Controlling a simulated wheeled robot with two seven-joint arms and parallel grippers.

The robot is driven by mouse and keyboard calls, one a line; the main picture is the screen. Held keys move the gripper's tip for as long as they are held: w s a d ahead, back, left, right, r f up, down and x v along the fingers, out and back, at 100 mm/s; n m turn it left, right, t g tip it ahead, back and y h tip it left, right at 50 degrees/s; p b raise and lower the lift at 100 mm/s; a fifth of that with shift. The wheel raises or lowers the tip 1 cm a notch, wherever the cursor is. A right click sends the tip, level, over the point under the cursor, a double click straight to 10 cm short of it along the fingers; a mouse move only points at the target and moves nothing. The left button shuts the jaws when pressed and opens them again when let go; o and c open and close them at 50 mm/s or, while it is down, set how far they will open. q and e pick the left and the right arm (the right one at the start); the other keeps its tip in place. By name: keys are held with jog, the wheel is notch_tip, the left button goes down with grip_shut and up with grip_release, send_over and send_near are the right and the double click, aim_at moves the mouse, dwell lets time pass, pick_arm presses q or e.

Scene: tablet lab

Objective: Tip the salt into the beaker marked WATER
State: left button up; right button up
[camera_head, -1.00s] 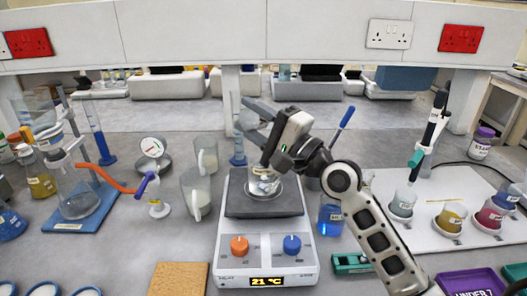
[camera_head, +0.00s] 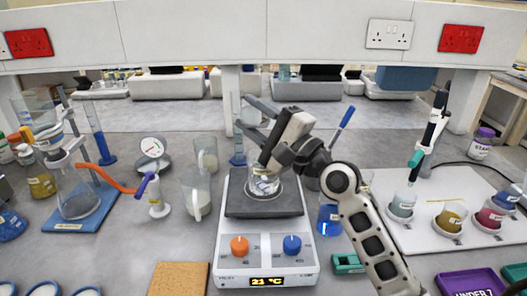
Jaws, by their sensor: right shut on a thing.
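A clear glass beaker (camera_head: 264,187) with a small label stands on the dark plate of the white hotplate (camera_head: 266,262). The label is too small to read, so I cannot tell whether it says WATER. My right gripper (camera_head: 252,122) is above and behind this beaker, its fingers pointing up and to the left. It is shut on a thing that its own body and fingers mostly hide. I cannot make out the salt. My left gripper is not in view.
A measuring cylinder (camera_head: 237,145) stands close behind the hotplate. Two glass jugs, one nearer (camera_head: 197,192) and one farther (camera_head: 206,155), stand to its left. A blue beaker (camera_head: 330,219) is close on its right, beside my right arm. A white mat (camera_head: 433,232) holds several coloured beakers.

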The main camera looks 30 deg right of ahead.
jog(key=shift+d+r+m, duration=0.1)
jog(key=shift+d+m, duration=0.05)
jog(key=shift+m, duration=0.45)
